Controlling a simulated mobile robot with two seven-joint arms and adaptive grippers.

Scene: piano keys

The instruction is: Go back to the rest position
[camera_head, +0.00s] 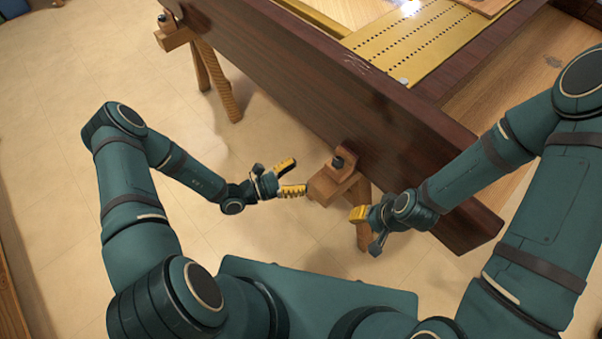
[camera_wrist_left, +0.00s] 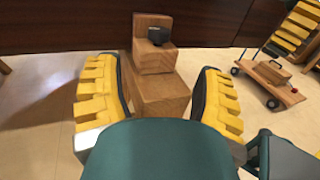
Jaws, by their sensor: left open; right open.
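My left gripper (camera_head: 291,177) is open and empty, with yellow ribbed fingers, left of a wooden leg block under the piano case. In the left wrist view its two fingers (camera_wrist_left: 160,100) stand wide apart on either side of a wooden block (camera_wrist_left: 155,58), with no contact that I can make out. My right gripper (camera_head: 362,222) is open, close to the dark case's lower edge, with its fingers pointing left. Its fingers are partly hidden by its own wrist, and I see nothing held in it.
The dark wooden piano case (camera_head: 330,75) runs diagonally across the top right. Its wooden leg block (camera_head: 333,183) stands close to both grippers. A gold perforated plate (camera_head: 430,45) lies inside the case. The tiled floor (camera_head: 60,90) at the left is clear.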

